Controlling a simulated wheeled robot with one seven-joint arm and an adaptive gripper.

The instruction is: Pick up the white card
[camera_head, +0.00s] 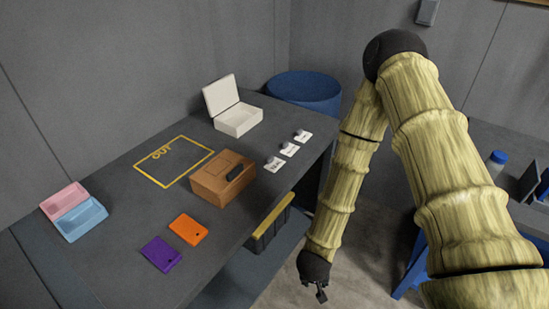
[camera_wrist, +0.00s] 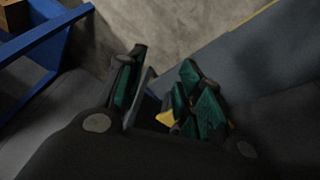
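Three small white cards lie in a row near the right edge of the grey table: a near one (camera_head: 274,164), a middle one (camera_head: 289,149) and a far one (camera_head: 303,136). Each has dark marks and a small pale piece on or against it, too small to make out. I cannot tell which one the task means. My gripper (camera_head: 318,291) hangs low beside the table, over the floor, well below and apart from the cards. In the wrist view, my gripper (camera_wrist: 165,80) has its green-padded fingers apart with nothing seen held. No white card shows there.
On the table (camera_head: 120,230) are a brown box (camera_head: 222,180), an open white case (camera_head: 237,119), an orange card (camera_head: 188,229), a purple card (camera_head: 161,254), pink (camera_head: 63,200) and blue (camera_head: 82,219) trays and a yellow outline (camera_head: 150,180). A blue drum (camera_head: 305,90) stands behind.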

